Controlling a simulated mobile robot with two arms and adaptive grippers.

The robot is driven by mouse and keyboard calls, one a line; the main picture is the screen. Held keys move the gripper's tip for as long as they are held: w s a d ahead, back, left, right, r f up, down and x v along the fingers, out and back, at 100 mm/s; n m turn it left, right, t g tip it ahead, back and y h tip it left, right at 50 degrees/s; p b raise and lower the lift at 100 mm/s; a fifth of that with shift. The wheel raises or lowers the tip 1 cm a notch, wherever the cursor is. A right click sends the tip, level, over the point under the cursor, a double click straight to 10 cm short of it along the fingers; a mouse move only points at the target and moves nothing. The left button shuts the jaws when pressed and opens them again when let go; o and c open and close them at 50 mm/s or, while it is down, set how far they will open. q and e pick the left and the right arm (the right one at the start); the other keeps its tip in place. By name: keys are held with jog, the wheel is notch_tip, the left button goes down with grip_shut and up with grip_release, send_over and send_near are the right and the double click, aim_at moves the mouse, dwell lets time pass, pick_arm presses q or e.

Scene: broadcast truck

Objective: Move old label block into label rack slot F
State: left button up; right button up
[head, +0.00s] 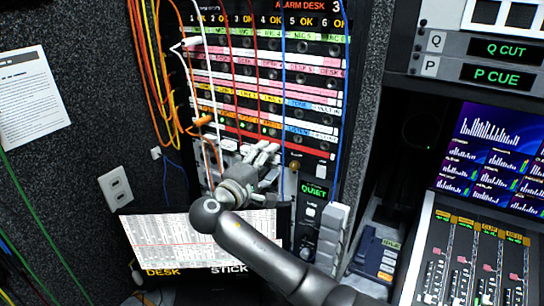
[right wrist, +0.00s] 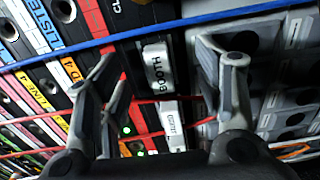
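My right gripper (head: 262,156) is in front of the lower part of the patch panel (head: 262,62). In the right wrist view the gripper (right wrist: 160,72) is open, its fingers spread on either side of a pale label block reading BOOTH (right wrist: 157,70). The block sits at the panel, with visible gaps to both fingers. A second small white label (right wrist: 174,126) is beside it. I cannot tell which one is the old label block. A grey slotted unit (right wrist: 285,75) is behind the right finger; no letter F is readable. My left gripper is not in view.
Blue (head: 284,100), red and orange cables hang across the panel; a blue one (right wrist: 150,32) crosses the right wrist view above the block. A paper sheet screen (head: 170,240) is below. Grey stacked blocks (head: 331,235) and a fader console (head: 475,260) stand at right.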

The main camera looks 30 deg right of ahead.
grip_shut()
jog(key=shift+a, duration=0.1)
dwell(0.3)
jog(key=shift+p+v, duration=0.65)
jog(key=shift+v, duration=2.25)
jog(key=shift+s, duration=0.1)
jog(key=v, duration=0.3)
jog(key=shift+p, duration=0.35)
